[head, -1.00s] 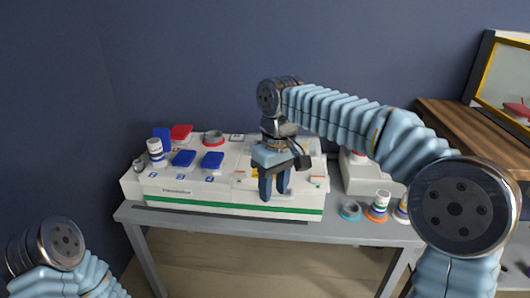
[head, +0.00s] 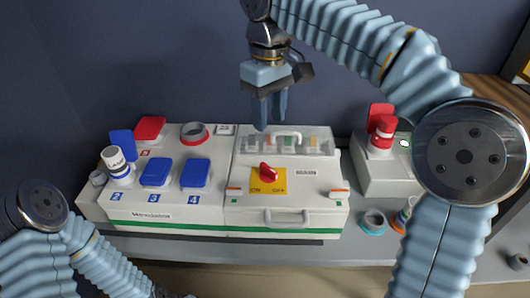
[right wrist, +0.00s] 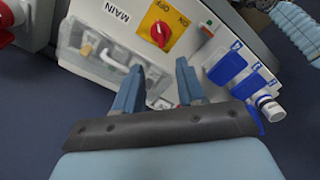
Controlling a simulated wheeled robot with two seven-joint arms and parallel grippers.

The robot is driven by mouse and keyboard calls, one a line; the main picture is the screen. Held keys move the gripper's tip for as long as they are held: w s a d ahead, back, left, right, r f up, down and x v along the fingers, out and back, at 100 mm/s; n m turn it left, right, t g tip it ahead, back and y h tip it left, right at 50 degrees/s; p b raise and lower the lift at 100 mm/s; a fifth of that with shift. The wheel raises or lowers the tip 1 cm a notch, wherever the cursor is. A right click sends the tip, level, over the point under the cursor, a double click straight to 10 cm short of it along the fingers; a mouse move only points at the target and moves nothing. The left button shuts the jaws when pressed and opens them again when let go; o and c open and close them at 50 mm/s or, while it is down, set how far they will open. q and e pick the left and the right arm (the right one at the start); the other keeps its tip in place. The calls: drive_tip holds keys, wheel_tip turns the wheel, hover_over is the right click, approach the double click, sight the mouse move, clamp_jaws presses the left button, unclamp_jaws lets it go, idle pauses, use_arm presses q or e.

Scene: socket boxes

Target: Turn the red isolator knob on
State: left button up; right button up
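The red isolator knob (head: 268,173) sits on a yellow plate (head: 254,186) marked ON at left and OFF at right, on the front of the white box. Its grip is tilted, upper left to lower right. The knob (right wrist: 160,33) also shows in the right wrist view, uncovered and untouched.
A clear cover with a handle (head: 287,138) stands behind the knob. Blue socket lids (head: 195,173) and a white plug (head: 117,164) are on the left. A red plug (head: 382,135) stands on a box at right.

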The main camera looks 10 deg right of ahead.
sight(269, 168)
wheel_tip(269, 168, down, 13)
drive_tip(key=b, duration=0.3)
drive_tip(key=shift+s+f, duration=0.1)
clamp_jaws()
